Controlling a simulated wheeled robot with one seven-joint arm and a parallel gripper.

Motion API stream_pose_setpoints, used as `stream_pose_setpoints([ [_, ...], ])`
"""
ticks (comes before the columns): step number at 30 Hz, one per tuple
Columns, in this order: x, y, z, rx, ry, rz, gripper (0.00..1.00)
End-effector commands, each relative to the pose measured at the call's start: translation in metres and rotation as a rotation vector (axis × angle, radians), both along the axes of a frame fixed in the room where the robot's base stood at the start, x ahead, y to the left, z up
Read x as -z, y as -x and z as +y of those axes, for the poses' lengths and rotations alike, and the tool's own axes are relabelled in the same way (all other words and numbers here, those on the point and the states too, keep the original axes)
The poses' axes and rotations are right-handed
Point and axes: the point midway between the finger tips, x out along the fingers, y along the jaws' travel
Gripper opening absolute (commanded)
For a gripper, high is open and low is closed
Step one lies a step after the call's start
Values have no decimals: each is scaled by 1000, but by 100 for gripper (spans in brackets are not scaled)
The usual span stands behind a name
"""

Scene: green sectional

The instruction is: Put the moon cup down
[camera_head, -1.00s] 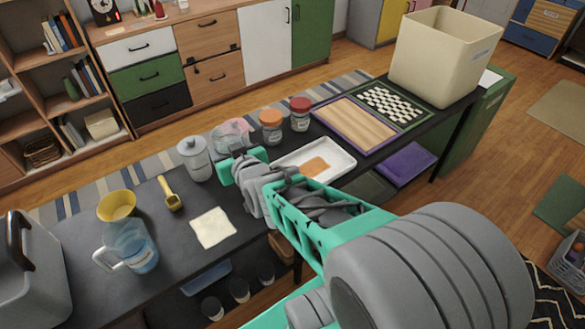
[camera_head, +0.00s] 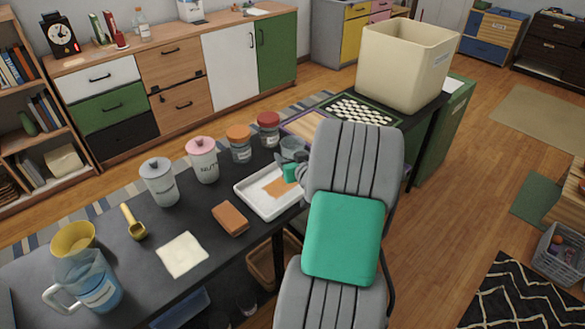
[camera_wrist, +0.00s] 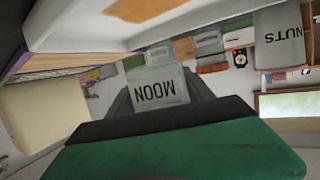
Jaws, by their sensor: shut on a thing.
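The moon cup (camera_head: 292,148) is a clear, greyish cup in my gripper (camera_head: 291,170). In the head view it is over the far right end of the white tray (camera_head: 250,198), partly hidden by my arm. I cannot tell whether its base touches anything. In the wrist view the cup (camera_wrist: 160,92) shows its "MOON" label upside down, between the dark fingers of my gripper (camera_wrist: 165,105), which is shut on it. The tray's edge (camera_wrist: 75,42) runs across the top of the wrist view.
Several jars, including the pink-lidded nuts canister (camera_head: 203,160) and a red-lidded jar (camera_head: 268,129), line the back edge. A brown block (camera_head: 230,218), a cream cloth (camera_head: 182,254) and a blue jug (camera_head: 88,285) are nearer. Bare black tabletop (camera_head: 180,222) lies between them.

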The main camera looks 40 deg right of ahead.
Motion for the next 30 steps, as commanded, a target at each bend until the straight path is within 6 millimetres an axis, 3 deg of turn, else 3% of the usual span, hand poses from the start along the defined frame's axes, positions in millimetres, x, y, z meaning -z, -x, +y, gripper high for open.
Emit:
stream_pose_setpoints([
  [2, 18, -7, -11, 0, -3, 2, 16],
  [8, 39, -18, -26, -1, -1, 0, 16],
  [12, 63, -17, -25, 1, -2, 0, 16],
  [24, 70, -17, -25, 0, 2, -2, 16],
  [25, 69, -17, -25, 0, 2, -2, 61],
  [30, 68, -17, -25, 0, 1, -1, 75],
])
